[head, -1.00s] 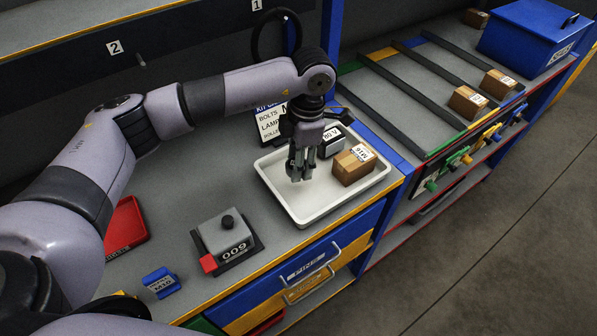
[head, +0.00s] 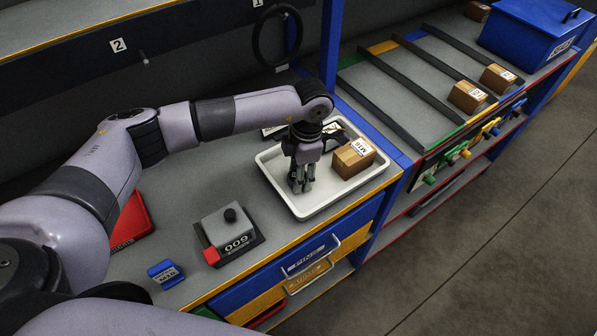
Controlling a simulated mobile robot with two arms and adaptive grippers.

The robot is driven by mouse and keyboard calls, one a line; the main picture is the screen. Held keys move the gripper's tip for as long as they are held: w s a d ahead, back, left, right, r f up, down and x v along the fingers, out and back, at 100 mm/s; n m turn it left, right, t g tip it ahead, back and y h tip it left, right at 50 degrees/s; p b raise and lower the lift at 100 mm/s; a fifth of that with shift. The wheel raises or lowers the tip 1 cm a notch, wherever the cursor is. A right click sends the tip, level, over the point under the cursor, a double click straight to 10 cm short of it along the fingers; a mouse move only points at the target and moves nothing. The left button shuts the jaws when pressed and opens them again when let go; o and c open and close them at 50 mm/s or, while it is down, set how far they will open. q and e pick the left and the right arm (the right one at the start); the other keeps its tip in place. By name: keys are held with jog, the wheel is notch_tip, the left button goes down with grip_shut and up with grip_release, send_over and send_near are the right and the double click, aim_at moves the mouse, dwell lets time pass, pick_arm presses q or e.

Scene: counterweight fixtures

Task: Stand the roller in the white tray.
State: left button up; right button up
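The white tray (head: 281,196) sits at the right end of the grey worktop. My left gripper (head: 301,188) points down over the tray's left-middle part, with its fingertips low near the tray floor. Its fingers are close together, and I cannot tell whether something thin is between them. I cannot make out a roller for certain; the gripper and wrist hide part of the tray. A brown box labelled M16 (head: 352,160) lies in the tray to the right of the gripper. A dark box with a white label (head: 332,127) shows partly behind the wrist. My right gripper is not in view.
A grey block marked 009 (head: 231,227) with a black knob stands left of the tray. A small blue labelled piece (head: 166,274) and a red tray (head: 130,222) are further left. A blue post (head: 331,50) rises behind the tray. Sloped lanes lie to the right.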

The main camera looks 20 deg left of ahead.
pick_arm(q)
jog(key=o, duration=0.4)
jog(key=shift+r, duration=0.2)
jog(key=shift+w+r, duration=0.1)
jog(key=shift+r, duration=0.05)
jog(key=shift+w+d+r+b, duration=0.15)
jog(key=shift+r+b, duration=0.6)
jog(key=shift+r, duration=1.2)
jog(key=shift+w+d+r+b, duration=0.15)
jog(key=shift+r+b, duration=0.65)
jog(key=shift+r, duration=1.1)
jog(key=shift+w+d+r+b, duration=0.2)
jog(key=shift+r+b, duration=0.55)
jog(key=shift+r, duration=1.2)
jog(key=shift+s, duration=0.15)
